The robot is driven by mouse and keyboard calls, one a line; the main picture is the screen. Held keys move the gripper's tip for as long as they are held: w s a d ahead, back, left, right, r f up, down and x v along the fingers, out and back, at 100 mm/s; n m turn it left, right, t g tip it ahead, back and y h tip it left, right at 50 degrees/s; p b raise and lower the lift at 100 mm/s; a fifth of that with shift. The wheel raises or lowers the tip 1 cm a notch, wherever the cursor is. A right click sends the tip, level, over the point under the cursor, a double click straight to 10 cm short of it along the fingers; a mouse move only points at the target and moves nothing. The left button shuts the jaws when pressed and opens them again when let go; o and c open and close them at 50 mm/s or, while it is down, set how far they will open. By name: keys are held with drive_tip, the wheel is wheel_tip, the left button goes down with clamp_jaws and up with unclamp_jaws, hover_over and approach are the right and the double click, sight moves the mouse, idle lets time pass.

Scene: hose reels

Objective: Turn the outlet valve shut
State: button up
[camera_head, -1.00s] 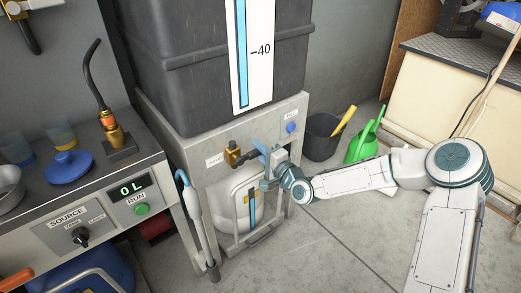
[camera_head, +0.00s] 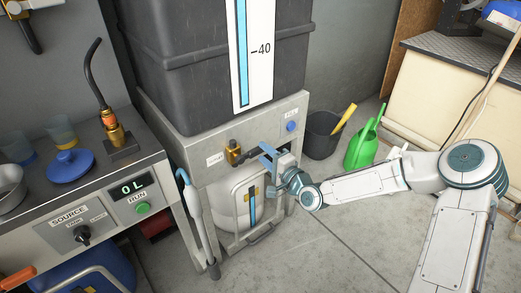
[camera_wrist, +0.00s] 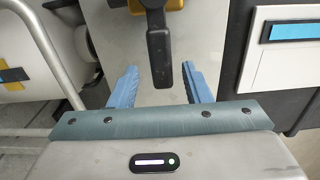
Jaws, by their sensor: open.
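The outlet valve (camera_head: 234,153) is a brass body on the front panel of the grey tank stand, beside a small label. Its black lever (camera_head: 252,155) points right toward my gripper. In the wrist view the lever (camera_wrist: 159,50) hangs from the yellow valve body (camera_wrist: 172,4) at the top edge. My gripper (camera_head: 268,156) is open with blue fingers, right of the valve. In the wrist view the fingers (camera_wrist: 161,84) stand on either side of the lever's end, with gaps between them and it. They are not closed on it.
The dark tank (camera_head: 190,60) with a level gauge (camera_head: 254,50) sits above the valve. A white container (camera_head: 230,205) stands below. A folded umbrella (camera_head: 192,215) hangs at the stand's left. A bucket (camera_head: 322,140) and green watering can (camera_head: 362,148) stand right. Foreground floor is clear.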

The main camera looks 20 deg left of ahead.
drive_tip(key=p+v, duration=0.1)
drive_tip(key=v, duration=0.9)
drive_tip(key=shift+s+d+p, duration=0.2)
drive_tip(key=shift+d+p, duration=0.1)
drive_tip(key=s+d+r+n+g+h+p, duration=0.2)
drive_tip(key=d+r+n+h+p, duration=0.2)
drive_tip(key=d+r+h+p, duration=0.4)
drive_tip(key=s+d+r+n+g+h+p, duration=0.2)
drive_tip(key=d+r+n+g+h+p, duration=0.25)
drive_tip(key=d, duration=0.65)
drive_tip(key=s+d+r+m+h+p, duration=0.1)
drive_tip(key=s+d+r+p, duration=0.2)
drive_tip(key=r, duration=0.9)
drive_tip(key=s+d+r+m+h+p, duration=0.1)
drive_tip(key=s+d+r+p, duration=0.2)
drive_tip(key=s+r+p, duration=0.6)
drive_tip(key=s+r, duration=0.3)
drive_tip(key=s, duration=0.1)
drive_tip(key=shift+s+d+r, duration=0.25)
drive_tip(key=shift+d+r, duration=0.05)
drive_tip(key=shift+d, duration=0.05)
